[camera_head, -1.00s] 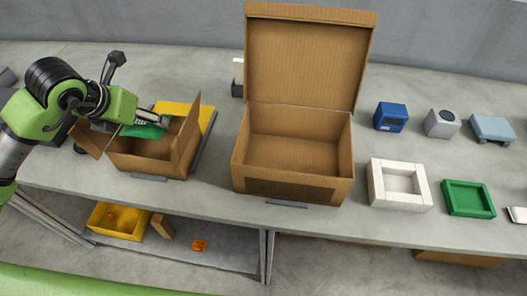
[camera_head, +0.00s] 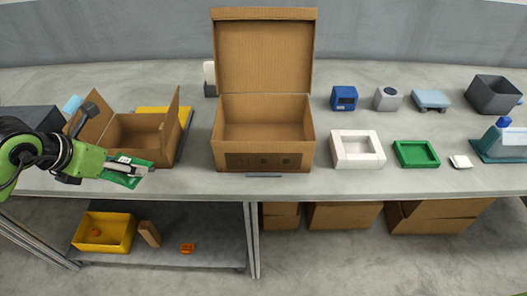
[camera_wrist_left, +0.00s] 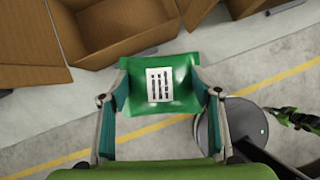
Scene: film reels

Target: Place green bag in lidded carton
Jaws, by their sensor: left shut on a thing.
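The green bag (camera_head: 124,178) with a white label is held in my left gripper (camera_head: 130,169), in front of the small open carton near the table's front edge. In the left wrist view the bag (camera_wrist_left: 180,92) sits between the two fingers of the left gripper (camera_wrist_left: 160,95), which are shut on it. The lidded carton (camera_head: 262,162) stands to the right on the table, its lid (camera_head: 264,52) raised upright at the back. Its visible interior looks empty.
The small carton (camera_head: 138,143) with open flaps stands left of the lidded carton; it also shows in the left wrist view (camera_wrist_left: 120,28). A white tray (camera_head: 357,150) and a green tray (camera_head: 416,154) lie to the right. A yellow bin (camera_head: 104,232) sits on the lower shelf.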

